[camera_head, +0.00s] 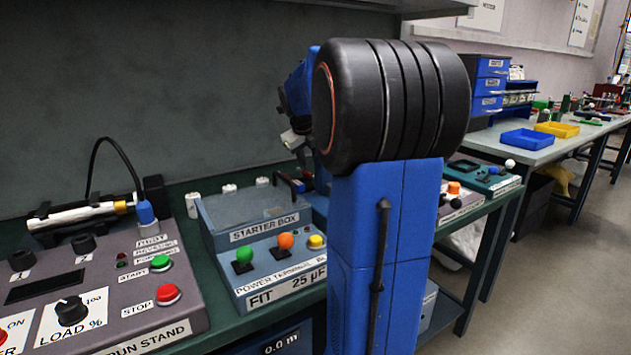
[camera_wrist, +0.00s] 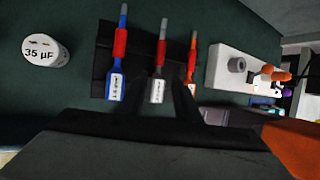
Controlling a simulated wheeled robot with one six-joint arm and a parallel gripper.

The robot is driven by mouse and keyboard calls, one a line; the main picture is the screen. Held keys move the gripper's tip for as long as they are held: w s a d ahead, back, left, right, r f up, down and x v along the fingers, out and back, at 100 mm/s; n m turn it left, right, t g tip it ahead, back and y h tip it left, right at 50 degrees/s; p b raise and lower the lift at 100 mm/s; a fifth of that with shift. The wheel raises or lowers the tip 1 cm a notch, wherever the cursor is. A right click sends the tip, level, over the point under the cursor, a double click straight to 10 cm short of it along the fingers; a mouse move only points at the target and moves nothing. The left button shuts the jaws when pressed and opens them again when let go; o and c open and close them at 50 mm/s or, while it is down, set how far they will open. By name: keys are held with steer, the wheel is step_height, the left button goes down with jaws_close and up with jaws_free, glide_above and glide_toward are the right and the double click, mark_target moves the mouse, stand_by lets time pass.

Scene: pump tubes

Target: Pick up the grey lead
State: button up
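The grey lead (camera_wrist: 158,70) has a red collar, a grey tip and a white label. It shows in the wrist view between a blue lead (camera_wrist: 118,60) and an orange-tipped lead (camera_wrist: 191,62). All three lie side by side at a dark holder (camera_wrist: 101,75). My gripper (camera_wrist: 157,108) reaches up from the bottom of the wrist view. Its dark fingers look apart on either side of the grey lead's lower end, with nothing clearly clamped. Their edges merge with the dark holder. In the head view my arm hides the leads.
A white 35 µF capacitor (camera_wrist: 45,51) stands left of the leads. A white block with a grey knob (camera_wrist: 237,65) is to their right. In the head view, the starter box (camera_head: 258,216) and run stand panel (camera_head: 128,285) occupy the green bench.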

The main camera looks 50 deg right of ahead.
mark_target(309, 175)
steer(key=shift+x, duration=3.1)
steer(key=shift+a+f, duration=0.1)
steer(key=shift+a, duration=0.1)
steer(key=shift+c, duration=0.4)
jaws_close()
